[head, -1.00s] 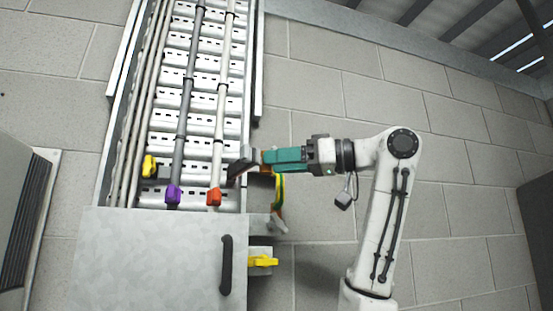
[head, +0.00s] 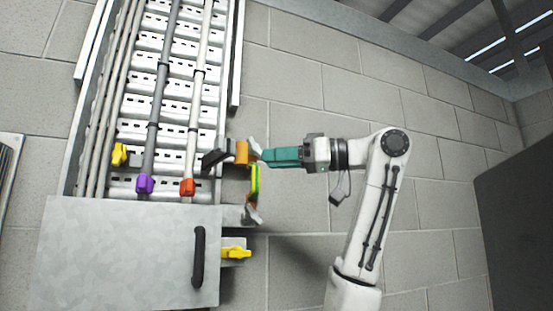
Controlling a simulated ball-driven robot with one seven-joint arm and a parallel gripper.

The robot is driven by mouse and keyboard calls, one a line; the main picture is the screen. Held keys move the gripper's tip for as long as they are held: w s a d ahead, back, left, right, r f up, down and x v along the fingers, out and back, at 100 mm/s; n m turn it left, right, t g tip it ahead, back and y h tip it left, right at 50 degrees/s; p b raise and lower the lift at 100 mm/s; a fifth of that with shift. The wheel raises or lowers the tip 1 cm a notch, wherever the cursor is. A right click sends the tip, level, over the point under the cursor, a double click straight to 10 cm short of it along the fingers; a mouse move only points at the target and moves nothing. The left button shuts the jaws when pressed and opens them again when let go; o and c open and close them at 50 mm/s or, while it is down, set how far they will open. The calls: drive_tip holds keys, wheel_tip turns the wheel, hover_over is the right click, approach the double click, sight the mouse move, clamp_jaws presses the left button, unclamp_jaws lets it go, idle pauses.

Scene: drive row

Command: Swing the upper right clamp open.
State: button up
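At the right side rail of the cable tray is a clamp with a dark jaw (head: 215,161) and an orange body (head: 241,152). A pale grey piece (head: 255,146) shows at its right end. I take this to be the upper right clamp. My gripper (head: 266,156), with teal fingers, reaches in from the right. Its tip is at the pale grey piece; whether they touch is unclear. The gap between the fingers does not show. A green and yellow strap (head: 254,182) hangs below the clamp, down to a grey fitting (head: 251,215).
A metal panel (head: 120,260) with a dark handle (head: 198,257) covers the tray's lower end. A yellow part (head: 236,252) sticks out beside it. Yellow (head: 119,154), purple (head: 145,184) and red (head: 188,187) pieces sit on the tray's tubes.

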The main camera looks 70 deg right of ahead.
drive_tip(key=shift+s, duration=0.1)
drive_tip(key=s+d+b, duration=0.2)
drive_tip(key=s+b, duration=0.1)
drive_tip(key=s, duration=0.7)
drive_tip(key=shift+s, duration=0.2)
drive_tip(key=shift+c, duration=0.4)
